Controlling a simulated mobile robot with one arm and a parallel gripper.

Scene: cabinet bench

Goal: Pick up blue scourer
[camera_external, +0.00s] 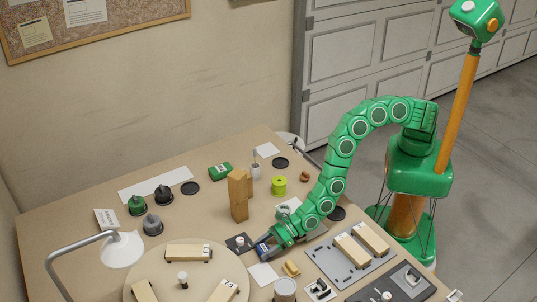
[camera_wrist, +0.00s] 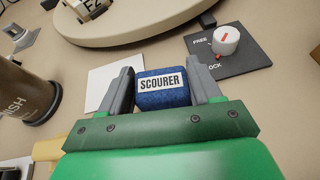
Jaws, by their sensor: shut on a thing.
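The blue scourer (camera_wrist: 163,94) carries a white label reading "SCOURER". It sits between the two grey fingers of my gripper (camera_wrist: 163,90) in the wrist view, with a finger at each side. My gripper (camera_external: 268,246) is shut on it. In the outside view the scourer (camera_external: 262,249) is a small blue patch at the fingertips, low over the bench or on it; I cannot tell which.
A dark plate with a white knob (camera_wrist: 226,41), marked FREE and LOCK, lies close to the right finger. A white card (camera_wrist: 108,86) lies by the left finger. A round wooden turntable (camera_external: 150,262) stands beyond.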

